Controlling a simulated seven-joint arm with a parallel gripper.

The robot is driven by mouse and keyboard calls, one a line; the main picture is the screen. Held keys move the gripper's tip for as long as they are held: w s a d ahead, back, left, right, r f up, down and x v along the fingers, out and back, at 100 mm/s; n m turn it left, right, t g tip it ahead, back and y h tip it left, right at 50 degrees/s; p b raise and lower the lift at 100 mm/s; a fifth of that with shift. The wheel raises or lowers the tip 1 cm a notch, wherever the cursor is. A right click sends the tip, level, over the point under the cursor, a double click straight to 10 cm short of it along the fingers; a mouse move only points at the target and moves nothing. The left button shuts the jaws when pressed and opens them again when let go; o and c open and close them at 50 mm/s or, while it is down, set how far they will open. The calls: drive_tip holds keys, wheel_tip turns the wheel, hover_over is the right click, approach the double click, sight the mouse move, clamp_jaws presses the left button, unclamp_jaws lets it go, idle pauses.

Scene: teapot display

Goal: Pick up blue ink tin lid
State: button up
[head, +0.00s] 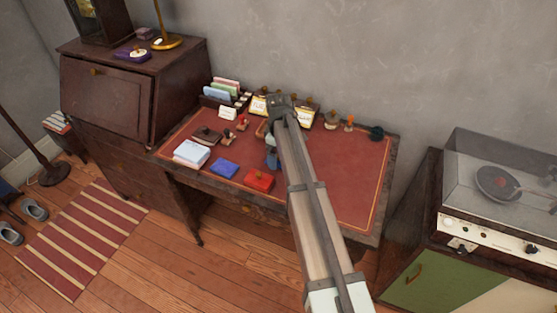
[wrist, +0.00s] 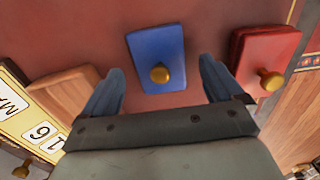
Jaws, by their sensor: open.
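The blue ink tin lid (head: 224,168) is a flat blue rectangle on the red desk top, near its front edge. In the wrist view the lid (wrist: 150,45) shows a round brass knob (wrist: 160,73) near its lower edge. My gripper (wrist: 160,70) is open and empty. Its two blue-grey fingers appear on either side of the lower part of the lid and knob, with gaps on both sides; the height above it is hard to tell. In the head view my gripper (head: 272,160) hangs to the right of the lid, partly hidden by my arm.
A red tin (head: 259,180) with a brass knob lies right of the blue lid. A pale blue-white box (head: 191,153) stands to its left. The desk's right side (head: 360,185) is clear.

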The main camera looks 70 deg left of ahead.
drive_tip(key=shift+f, duration=0.6)
drive_tip(key=c, duration=1.1)
drive_tip(key=shift+c, duration=0.2)
wheel_tip(320, 180, up, 9)
drive_tip(key=shift+s+r, duration=0.2)
drive_tip(key=shift+r, duration=0.1)
drive_tip(key=s+a+m, duration=0.1)
drive_tip(key=s+a, duration=0.2)
drive_tip(key=s, duration=1.5)
drive_tip(key=shift+f, duration=0.35)
